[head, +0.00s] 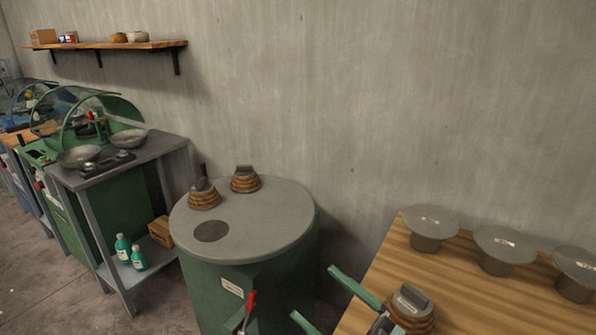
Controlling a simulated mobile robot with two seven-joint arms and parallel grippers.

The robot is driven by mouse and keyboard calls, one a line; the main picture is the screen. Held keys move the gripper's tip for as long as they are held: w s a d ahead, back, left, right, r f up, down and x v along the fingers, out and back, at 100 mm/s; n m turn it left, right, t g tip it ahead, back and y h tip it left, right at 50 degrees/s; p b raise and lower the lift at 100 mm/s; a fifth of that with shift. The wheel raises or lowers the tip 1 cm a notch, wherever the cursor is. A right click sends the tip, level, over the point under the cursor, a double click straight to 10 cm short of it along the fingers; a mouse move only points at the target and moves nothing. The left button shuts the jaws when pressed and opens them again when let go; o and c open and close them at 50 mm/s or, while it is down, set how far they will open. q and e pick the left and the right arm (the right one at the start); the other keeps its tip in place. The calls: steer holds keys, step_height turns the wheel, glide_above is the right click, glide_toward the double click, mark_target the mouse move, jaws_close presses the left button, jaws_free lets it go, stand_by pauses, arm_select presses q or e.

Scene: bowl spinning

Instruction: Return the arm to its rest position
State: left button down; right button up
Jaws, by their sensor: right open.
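My right gripper (314,291) is at the bottom, right of centre, with its two green fingers spread wide apart and nothing between them. It is beside the left edge of the wooden table (470,307). Close to its right is a ringed brown piece with a grey top (411,302), on the table; the arm partly overlaps it and I cannot tell whether they touch. My left gripper does not show.
A round green drum with a grey top (262,222) stands left of the gripper, carrying two ringed brown pieces (204,196). A red handle (250,302) rises before it. Several grey discs on stems (431,220) stand along the table's back. A metal bench (160,146) is farther left.

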steer(key=d+f+m+t+h, duration=0.4)
steer(key=d+f+m+h, duration=0.2)
steer(key=f+m+h, duration=0.35)
steer(key=s+d+f+m+g+h+p, duration=0.1)
steer(key=s+d+f+m+g+h, duration=0.1)
steer(key=s+f, duration=0.4)
steer(key=s+d+f+m+g+h, duration=0.2)
steer(key=s+d+f+g+h, duration=0.2)
steer(key=f, duration=1)
steer(key=s+g, duration=0.1)
steer(key=s, duration=0.2)
steer(key=shift+s+d+f+h+p, duration=0.2)
steer(key=shift+f+h+p, duration=0.15)
steer(key=shift+f, duration=0.05)
